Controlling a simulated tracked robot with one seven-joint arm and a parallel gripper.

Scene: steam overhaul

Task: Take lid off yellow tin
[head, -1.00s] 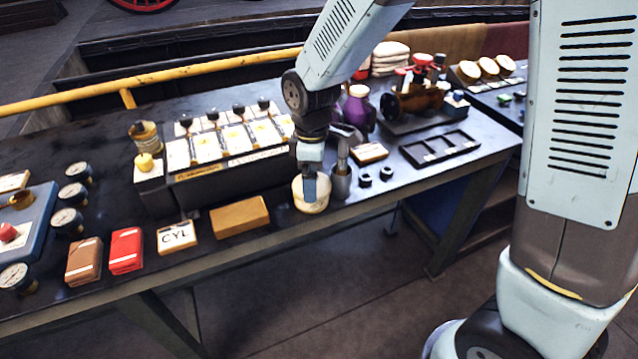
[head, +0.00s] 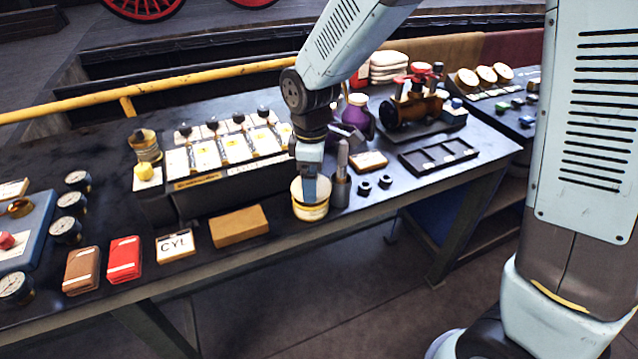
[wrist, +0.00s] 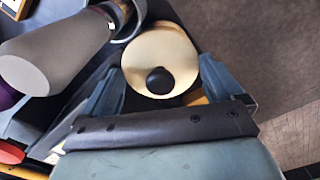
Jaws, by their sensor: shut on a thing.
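The yellow tin (head: 311,212) stands near the front edge of the bench in the head view, a short cream and yellow tub with a printed side. My gripper (head: 309,188) points down over it and hides part of its top. In the wrist view a round cream lid (wrist: 146,52) with a black knob (wrist: 160,80) lies between the two fingers of my gripper (wrist: 160,88). The fingers are shut on the lid at opposite sides. I cannot tell whether the lid is seated on the tin or just above it.
A grey metal cup with a tool (head: 341,188) stands close at the tin's right. Two black nuts (head: 374,184) lie farther right. A brown block (head: 239,226) lies to the left, and a black rack with white cards (head: 215,170) stands behind it. The bench edge is just in front.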

